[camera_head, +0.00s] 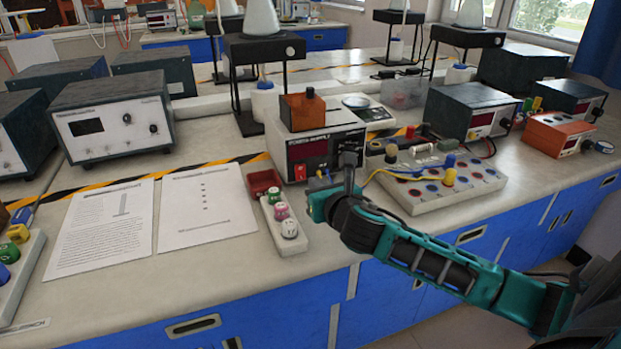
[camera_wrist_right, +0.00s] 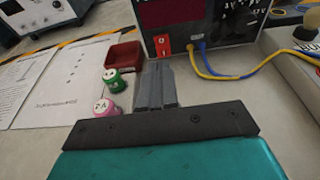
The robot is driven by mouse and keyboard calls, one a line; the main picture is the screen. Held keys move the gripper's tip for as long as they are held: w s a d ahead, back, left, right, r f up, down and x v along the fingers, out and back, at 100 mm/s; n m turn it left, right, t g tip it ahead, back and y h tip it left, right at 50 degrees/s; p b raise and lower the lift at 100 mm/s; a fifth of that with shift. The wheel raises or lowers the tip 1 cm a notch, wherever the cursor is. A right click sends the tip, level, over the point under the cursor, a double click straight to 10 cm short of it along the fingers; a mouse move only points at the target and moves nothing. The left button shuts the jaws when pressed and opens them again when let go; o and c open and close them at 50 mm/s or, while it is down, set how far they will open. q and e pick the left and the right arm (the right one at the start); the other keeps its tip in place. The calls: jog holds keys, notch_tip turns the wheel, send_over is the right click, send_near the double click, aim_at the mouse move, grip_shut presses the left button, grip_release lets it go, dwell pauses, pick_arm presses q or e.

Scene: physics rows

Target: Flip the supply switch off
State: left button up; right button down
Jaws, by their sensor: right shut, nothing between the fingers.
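My right gripper (camera_head: 349,158) is shut and empty in front of the supply, to the right of the switch in the head view. In the right wrist view its fingertips (camera_wrist_right: 156,67) appear just below the switch. My left gripper is out of view.
Yellow and blue leads run from the supply to a white terminal board (camera_head: 440,188) on the right. A red tray (camera_head: 264,183) and a strip with coloured knobs (camera_head: 284,222) lie to the left. Two printed sheets (camera_head: 205,207) lie further left. An orange block (camera_head: 303,111) sits on the supply.

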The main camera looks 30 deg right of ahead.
jog(key=v, duration=0.2)
jog(key=r+v, duration=0.1)
jog(key=v, duration=0.2)
jog(key=shift+w+p, duration=0.1)
jog(key=shift+p, duration=0.25)
